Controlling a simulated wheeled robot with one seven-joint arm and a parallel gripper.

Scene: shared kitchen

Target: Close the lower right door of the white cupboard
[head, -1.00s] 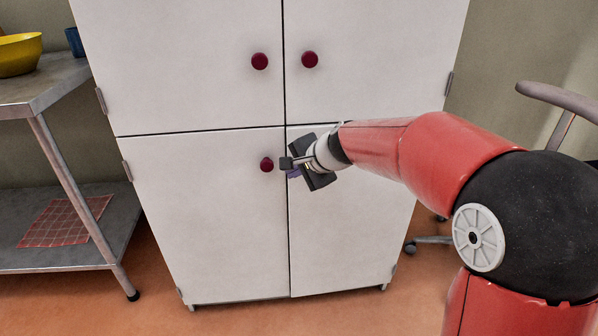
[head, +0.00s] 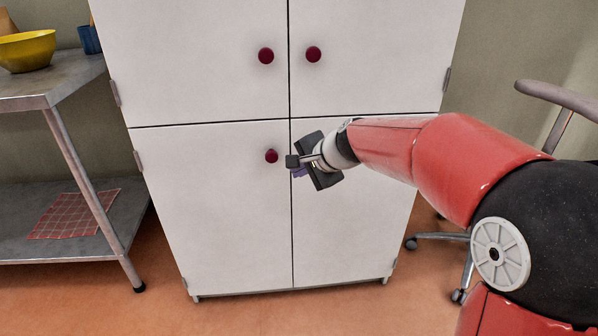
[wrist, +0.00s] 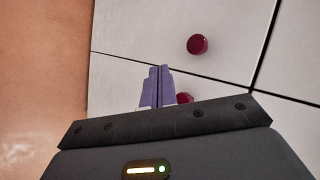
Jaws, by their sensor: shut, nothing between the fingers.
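The white cupboard (head: 215,75) stands ahead with dark red knobs. Its lower right door (head: 335,235) looks flush with the lower left door (head: 215,215), with only a thin seam between them. My gripper (head: 298,172) is in front of the upper left part of the lower right door and hides its knob in the head view. In the wrist view, my purple fingers (wrist: 157,86) are together and empty, pointing at the door. The lower right knob (wrist: 185,98) shows partly beside them, and the lower left knob (wrist: 197,44) is clear. I cannot tell whether the fingers touch the door.
A metal table (head: 75,82) with a yellow bowl (head: 27,52) and a checked cloth (head: 72,213) on its lower shelf stands at left. A wheeled chair (head: 560,98) is at right, behind my arm. The floor before the cupboard is clear.

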